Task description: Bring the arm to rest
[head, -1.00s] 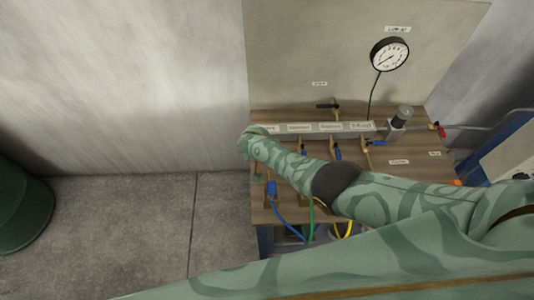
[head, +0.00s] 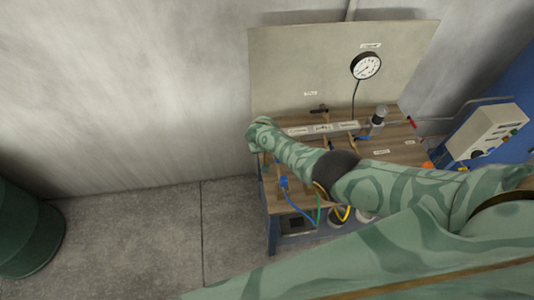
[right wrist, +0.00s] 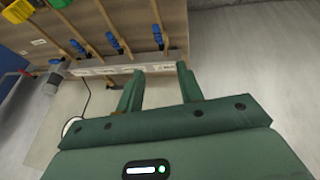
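My right arm (head: 380,182) comes in from the right in the head view and reaches across the wooden bench (head: 405,152). Its far end is over the bench's left edge, by the left end of the labelled pale manifold bar (head: 322,129). The fingertips are hidden there. In the right wrist view my right gripper (right wrist: 159,72) has its two green fingers apart with nothing between them. The bar (right wrist: 125,66) lies just beyond the fingertips, with blue-handled valves (right wrist: 112,44) behind it. Whether the fingers touch the bar cannot be told. My left gripper is not in view.
A pale back panel (head: 300,65) carries a round gauge (head: 366,66). A grey cylindrical fitting (head: 379,118) stands at the bar's right. A control box (head: 490,130) is farther right. A green barrel (head: 25,230) stands far left. The floor between (head: 130,230) is clear.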

